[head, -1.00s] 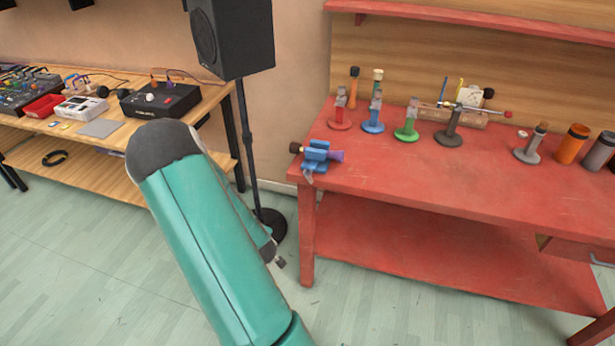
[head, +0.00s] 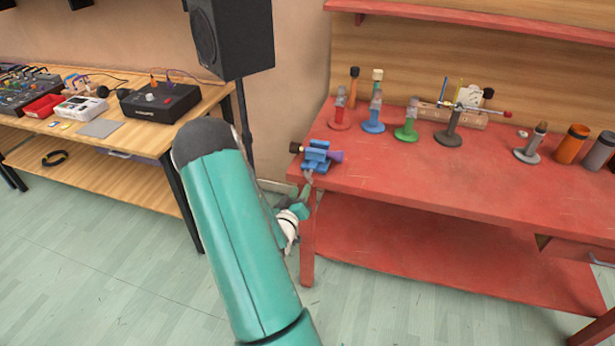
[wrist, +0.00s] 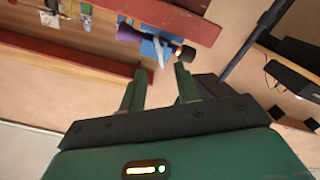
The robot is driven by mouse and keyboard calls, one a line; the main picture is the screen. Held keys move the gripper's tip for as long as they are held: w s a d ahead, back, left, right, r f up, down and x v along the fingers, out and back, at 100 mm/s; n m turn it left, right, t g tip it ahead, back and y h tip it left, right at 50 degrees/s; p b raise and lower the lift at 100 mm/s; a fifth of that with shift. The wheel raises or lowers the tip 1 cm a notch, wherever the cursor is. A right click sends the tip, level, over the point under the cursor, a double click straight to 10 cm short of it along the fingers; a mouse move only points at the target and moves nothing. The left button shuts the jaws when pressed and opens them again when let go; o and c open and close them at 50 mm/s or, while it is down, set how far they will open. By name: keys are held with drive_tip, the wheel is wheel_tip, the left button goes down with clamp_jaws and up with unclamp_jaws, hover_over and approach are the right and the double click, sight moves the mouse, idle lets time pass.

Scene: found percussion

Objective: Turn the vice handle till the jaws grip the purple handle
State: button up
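The blue vice (head: 317,155) is at the left front corner of the red bench; it also shows upside down in the wrist view (wrist: 150,47). The purple handle (head: 336,156) sticks out of its right side, and a dark end with a brass band (head: 297,148) sticks out on the left. Whether the jaws touch it, I cannot tell. The grey vice handle (wrist: 159,52) hangs at the vice's front. My gripper (wrist: 160,68) is open and empty, just short of the vice handle, which appears between its fingertips. In the head view my forearm partly hides the gripper.
The red bench (head: 420,185) holds several stands with coloured bases (head: 407,134) to the right of the vice, and an orange cylinder (head: 572,144). A speaker on a black stand (head: 230,40) is behind my arm. A wooden table (head: 90,130) with electronics is at left.

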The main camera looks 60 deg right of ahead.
sight(307, 178)
drive_tip(key=d, duration=0.5)
drive_tip(key=w+d, duration=0.1)
drive_tip(key=d, duration=0.2)
drive_tip(key=shift+w+d, duration=0.1)
drive_tip(key=shift+d, duration=0.05)
drive_tip(key=shift+c, duration=0.4)
clamp_jaws()
